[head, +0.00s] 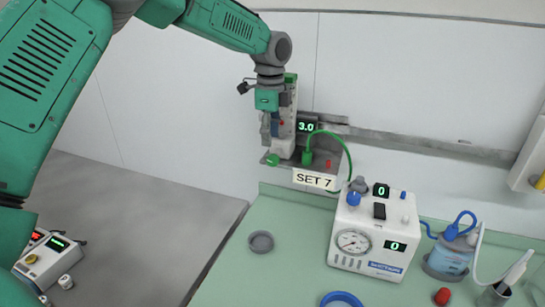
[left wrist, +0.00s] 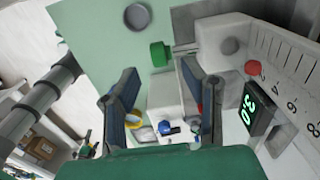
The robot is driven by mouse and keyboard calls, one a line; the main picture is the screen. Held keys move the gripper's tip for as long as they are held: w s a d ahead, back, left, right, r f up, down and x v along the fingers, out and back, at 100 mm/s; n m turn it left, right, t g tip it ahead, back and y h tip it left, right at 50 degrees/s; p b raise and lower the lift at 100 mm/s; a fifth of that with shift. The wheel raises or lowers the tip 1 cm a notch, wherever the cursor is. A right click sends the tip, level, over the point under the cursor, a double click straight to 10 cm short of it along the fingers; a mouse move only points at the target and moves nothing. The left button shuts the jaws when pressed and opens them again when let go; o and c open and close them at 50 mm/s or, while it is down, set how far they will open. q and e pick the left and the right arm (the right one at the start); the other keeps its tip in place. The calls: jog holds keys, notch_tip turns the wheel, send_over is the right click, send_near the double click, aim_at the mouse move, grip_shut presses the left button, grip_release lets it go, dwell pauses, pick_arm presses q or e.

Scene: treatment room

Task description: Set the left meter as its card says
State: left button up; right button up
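The left meter (head: 288,122) is a clear upright tube with a scale, mounted on the wall rail. Its green display (head: 307,126) reads 3.0; it also shows in the left wrist view (left wrist: 248,108). The card (head: 313,179) below it reads SET 7. A green knob (head: 272,160) sits at the meter's lower left. A red ball (left wrist: 253,68) shows by the scale. My left gripper (head: 266,138) is open, pointing down just above the knob. In the left wrist view, the green knob (left wrist: 159,54) lies just beyond the gap between the fingertips (left wrist: 158,70), apparently untouched. My right gripper is out of view.
A green hose (head: 345,150) curves from the meter's fitting toward a white suction machine (head: 373,236) on the green counter. A grey cup (head: 261,241), a blue ring (head: 342,299), a red cap (head: 443,296) and a jar (head: 450,258) stand around it. The counter's left part is mostly clear.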

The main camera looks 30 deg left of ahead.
aim_at(270, 155)
pick_arm(q)
jog(key=f, duration=0.6)
jog(key=shift+a+p, duration=0.2)
jog(key=shift+p, duration=0.2)
jog(key=shift+d+f, duration=0.45)
jog(key=shift+d, duration=0.2)
jog(key=shift+a+f, duration=0.1)
jog(key=shift+a, duration=0.25)
grip_shut()
jog(key=shift+a, duration=0.1)
